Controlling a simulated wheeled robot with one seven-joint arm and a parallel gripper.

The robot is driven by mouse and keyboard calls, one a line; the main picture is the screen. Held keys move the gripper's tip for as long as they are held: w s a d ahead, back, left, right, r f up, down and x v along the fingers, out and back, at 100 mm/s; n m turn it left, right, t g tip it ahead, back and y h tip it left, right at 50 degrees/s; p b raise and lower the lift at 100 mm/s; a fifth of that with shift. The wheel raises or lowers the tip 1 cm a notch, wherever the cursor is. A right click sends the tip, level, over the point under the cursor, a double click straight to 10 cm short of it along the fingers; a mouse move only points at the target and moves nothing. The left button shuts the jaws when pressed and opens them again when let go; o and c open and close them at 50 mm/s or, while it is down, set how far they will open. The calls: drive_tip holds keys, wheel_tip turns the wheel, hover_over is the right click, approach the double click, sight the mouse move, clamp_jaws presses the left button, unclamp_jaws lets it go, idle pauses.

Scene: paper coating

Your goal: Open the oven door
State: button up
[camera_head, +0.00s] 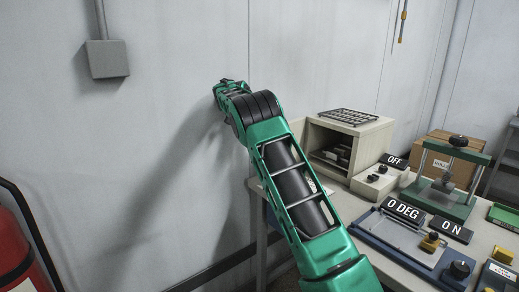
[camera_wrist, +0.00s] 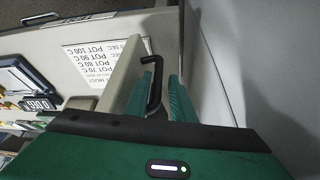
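The oven (camera_head: 366,132) is a beige box at the back of the table, with a rack on top. Its front is uncovered, and dark shelves with items show inside. A beige panel, seemingly its door (camera_head: 287,148), stands out to the left of the opening, partly hidden by my arm. In the wrist view the door (camera_wrist: 124,72) carries a black bent handle (camera_wrist: 154,82). My gripper (camera_wrist: 165,84) has its green fingers apart with the handle between them. The handle lies close to the left finger; I cannot tell if they touch. In the head view my gripper (camera_head: 222,84) is near the wall.
A control box labelled OFF (camera_head: 378,180), a green press (camera_head: 452,172) and a blue coating device (camera_head: 400,237) stand on the table (camera_head: 330,200). A cardboard box (camera_head: 436,148) is behind. A red extinguisher (camera_head: 15,255) is lower left. The wall (camera_head: 150,150) is close beside my gripper.

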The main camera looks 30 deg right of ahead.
drive_tip(key=s+a+r, duration=0.2)
drive_tip(key=a+r, duration=0.9)
drive_tip(key=shift+s+a, duration=0.15)
drive_tip(key=shift+s, duration=0.1)
idle(0.4)
drive_tip(key=s+d+n+y, duration=0.25)
drive_tip(key=s+d, duration=0.25)
drive_tip(key=s, duration=0.7)
drive_tip(key=s+d+n+y, duration=0.1)
drive_tip(key=s+d+n, duration=0.3)
drive_tip(key=s, duration=0.8)
drive_tip(key=s+a+f+n, duration=0.2)
drive_tip(key=s+a+f, duration=0.1)
drive_tip(key=s, duration=0.6)
drive_tip(key=s+a+f+n+y, duration=0.1)
drive_tip(key=s+a+f, duration=0.3)
drive_tip(key=s, duration=0.6)
drive_tip(key=s+a+f+n, duration=0.3)
drive_tip(key=s+f, duration=0.4)
drive_tip(key=s, duration=0.3)
drive_tip(key=shift+a+f+n+t, duration=0.25)
drive_tip(key=shift+a+n+t, duration=0.1)
drive_tip(key=shift+a, duration=0.25)
